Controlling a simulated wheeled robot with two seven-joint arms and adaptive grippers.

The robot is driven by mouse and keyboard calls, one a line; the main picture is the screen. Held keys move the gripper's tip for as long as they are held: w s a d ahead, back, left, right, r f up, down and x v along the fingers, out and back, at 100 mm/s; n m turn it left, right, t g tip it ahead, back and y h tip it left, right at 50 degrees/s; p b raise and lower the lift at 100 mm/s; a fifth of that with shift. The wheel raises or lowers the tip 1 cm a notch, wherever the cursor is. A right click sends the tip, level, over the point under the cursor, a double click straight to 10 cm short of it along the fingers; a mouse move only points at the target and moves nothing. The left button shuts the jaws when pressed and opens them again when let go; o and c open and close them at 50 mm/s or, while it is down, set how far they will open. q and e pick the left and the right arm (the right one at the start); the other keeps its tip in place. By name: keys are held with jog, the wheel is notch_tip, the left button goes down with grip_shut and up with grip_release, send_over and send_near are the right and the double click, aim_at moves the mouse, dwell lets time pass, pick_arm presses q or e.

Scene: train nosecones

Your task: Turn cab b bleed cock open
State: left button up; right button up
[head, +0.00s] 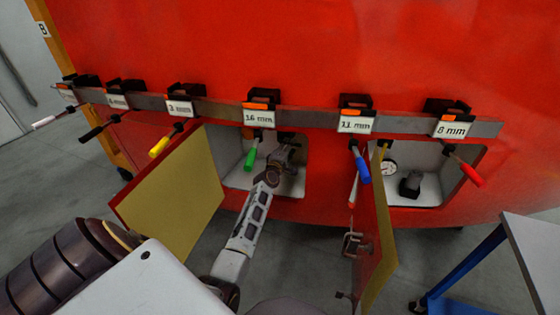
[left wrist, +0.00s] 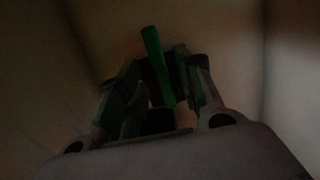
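My left gripper (head: 285,152) reaches into the left open recess (head: 238,178) of the red nosecone. In the dark left wrist view, a slim green lever (left wrist: 156,62) stands upright, leaning slightly, between the two fingers of my left gripper (left wrist: 160,90). The fingers are apart on either side of the lever, with gaps visible; contact is hard to judge. The lever looks like a cock handle, but its base is hidden in shadow. My right gripper is not in view.
A rail (head: 305,119) with several labelled, coloured-handle tools runs above the recesses; the green one (head: 252,155) hangs beside my gripper. Open hatch doors stand left (head: 175,190) and right (head: 376,235). A cart (head: 530,245) stands lower right.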

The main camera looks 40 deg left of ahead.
pick_arm(q)
jog(key=v, duration=1)
dwell(0.3)
dwell(0.5)
